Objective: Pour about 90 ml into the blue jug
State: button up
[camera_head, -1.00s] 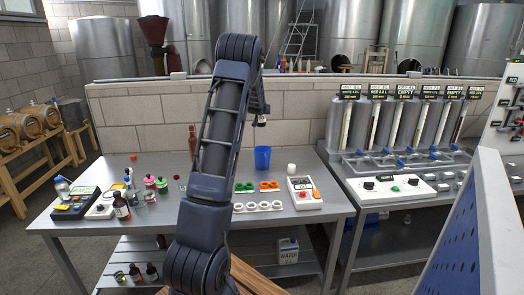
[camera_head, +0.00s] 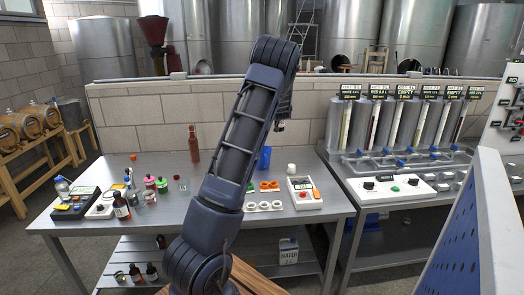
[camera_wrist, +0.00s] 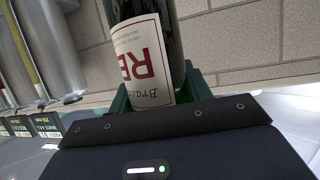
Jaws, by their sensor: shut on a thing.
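The blue jug (camera_head: 265,157) stands on the steel table, partly hidden behind my arm in the head view. In the wrist view a dark bottle (camera_wrist: 174,28) with a cream label and red letters is between the green fingers of my gripper (camera_wrist: 162,92), which is shut on it. In the head view my gripper (camera_head: 281,124) is mostly hidden by my arm, above the table and slightly right of the jug. The held bottle cannot be made out there, and its mouth is out of the wrist view.
A reddish bottle (camera_head: 194,143) stands at the table's back. Right of the jug are a white cup (camera_head: 291,168) and a device with a display (camera_head: 304,193). Orange rings and white pots sit in front. Several small bottles crowd the left. A dispenser bench (camera_head: 400,185) adjoins on the right.

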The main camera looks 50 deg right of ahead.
jog(key=shift+s+d, duration=0.1)
jog(key=shift+s, duration=0.3)
notch_tip(320, 180, down, 24)
jog(key=shift+r, duration=0.2)
